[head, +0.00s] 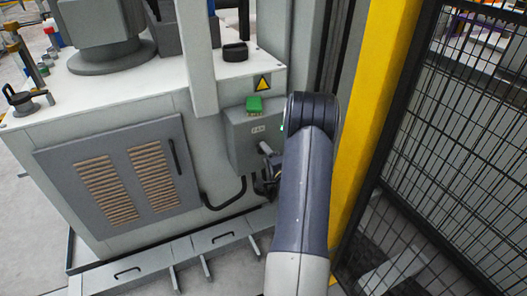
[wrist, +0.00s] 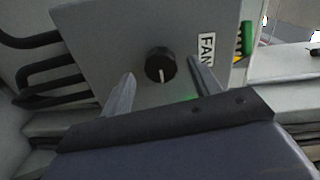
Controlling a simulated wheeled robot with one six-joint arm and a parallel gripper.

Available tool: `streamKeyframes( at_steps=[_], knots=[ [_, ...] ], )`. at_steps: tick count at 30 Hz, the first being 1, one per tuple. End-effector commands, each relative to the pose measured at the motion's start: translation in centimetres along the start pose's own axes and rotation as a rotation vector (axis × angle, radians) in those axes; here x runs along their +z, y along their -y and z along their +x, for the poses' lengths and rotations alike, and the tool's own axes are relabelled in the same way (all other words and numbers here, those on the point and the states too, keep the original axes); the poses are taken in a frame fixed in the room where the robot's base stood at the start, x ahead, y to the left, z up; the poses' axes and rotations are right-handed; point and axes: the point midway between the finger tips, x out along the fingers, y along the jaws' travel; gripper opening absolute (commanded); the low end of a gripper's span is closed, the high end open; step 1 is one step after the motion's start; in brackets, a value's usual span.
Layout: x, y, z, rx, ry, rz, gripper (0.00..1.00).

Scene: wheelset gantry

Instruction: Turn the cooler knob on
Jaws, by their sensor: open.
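The cooler knob (wrist: 160,65) is a round black dial with a white pointer line, on the face of a grey box (wrist: 95,40) in the wrist view. The pointer runs toward the picture's bottom. A "FAN" label (wrist: 207,50) sits beside it. My gripper (wrist: 160,70) is open, one finger on each side of the knob in the picture; contact is not visible. In the head view the box (head: 238,142) is on the cabinet's right side; my gripper (head: 266,170) is in front of it, partly hidden by my arm. I cannot make out the knob there.
A green connector (head: 254,104) is on top of the box, below a yellow warning sign (head: 262,84). Black cables (head: 225,203) loop below. A yellow post (head: 375,110) and black mesh fence (head: 450,140) stand close on the right. A vented cabinet panel (head: 125,175) is at left.

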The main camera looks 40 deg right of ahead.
Motion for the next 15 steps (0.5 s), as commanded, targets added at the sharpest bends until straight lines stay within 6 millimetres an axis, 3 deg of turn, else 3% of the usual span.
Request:
streamKeyframes(
  at_steps=[3, 9, 15],
  knots=[
    [-0.2, 0.1, -2.7, 0.004, -0.004, 0.003, 0.59],
    [-0.1, 0.1, -6.2, 0.002, -0.003, 0.001, 0.59],
    [0.0, 0.0, -7.8, 0.000, -0.001, 0.000, 0.59]
  ],
)
